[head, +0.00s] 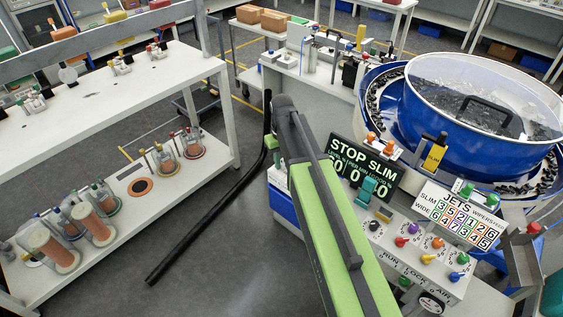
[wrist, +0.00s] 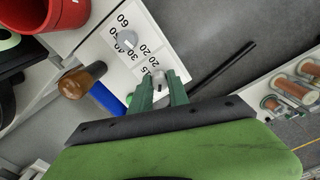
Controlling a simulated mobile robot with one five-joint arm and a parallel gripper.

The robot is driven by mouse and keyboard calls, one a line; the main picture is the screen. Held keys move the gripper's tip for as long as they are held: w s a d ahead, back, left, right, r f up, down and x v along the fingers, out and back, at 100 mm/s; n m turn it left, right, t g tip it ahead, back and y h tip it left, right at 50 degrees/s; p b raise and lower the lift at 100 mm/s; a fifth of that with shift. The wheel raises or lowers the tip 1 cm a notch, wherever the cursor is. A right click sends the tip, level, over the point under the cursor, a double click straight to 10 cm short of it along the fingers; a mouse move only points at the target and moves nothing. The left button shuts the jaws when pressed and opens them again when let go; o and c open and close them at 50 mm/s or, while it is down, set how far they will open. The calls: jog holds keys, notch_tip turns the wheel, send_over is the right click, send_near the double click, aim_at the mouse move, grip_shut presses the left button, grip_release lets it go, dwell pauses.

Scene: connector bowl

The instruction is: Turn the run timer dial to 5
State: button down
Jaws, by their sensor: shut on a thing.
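In the wrist view my gripper (wrist: 160,84) has its two green fingers closed on either side of a small grey dial knob (wrist: 159,76). The knob sits on a white panel (wrist: 92,45) printed with numbers such as 15, 20, 30, 40 and 60. A second grey knob (wrist: 126,40) is on the same panel, further up and left. I cannot read a name beside the held knob, and its pointer setting is unclear. In the head view my green arm hides my gripper and the held knob. The black display (head: 366,165) reads STOP SLIM, with numbers below partly covered.
A brown rounded handle (wrist: 80,82) and a red cylinder (wrist: 62,12) stand close by on the left in the wrist view. In the head view, coloured knobs (head: 401,242) cover the console right of my arm. A blue bowl feeder (head: 430,125) stands behind.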

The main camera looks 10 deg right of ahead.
aim_at(282, 163)
jog(key=shift+s+m, duration=0.15)
jog(key=shift+m, duration=0.15)
jog(key=c, duration=1.3)
grip_release()
jog(key=shift+o, duration=0.2)
notch_tip(282, 163, up, 18)
jog(key=p, duration=1.7)
jog(key=shift+f, duration=0.25)
jog(key=shift+f, duration=0.1)
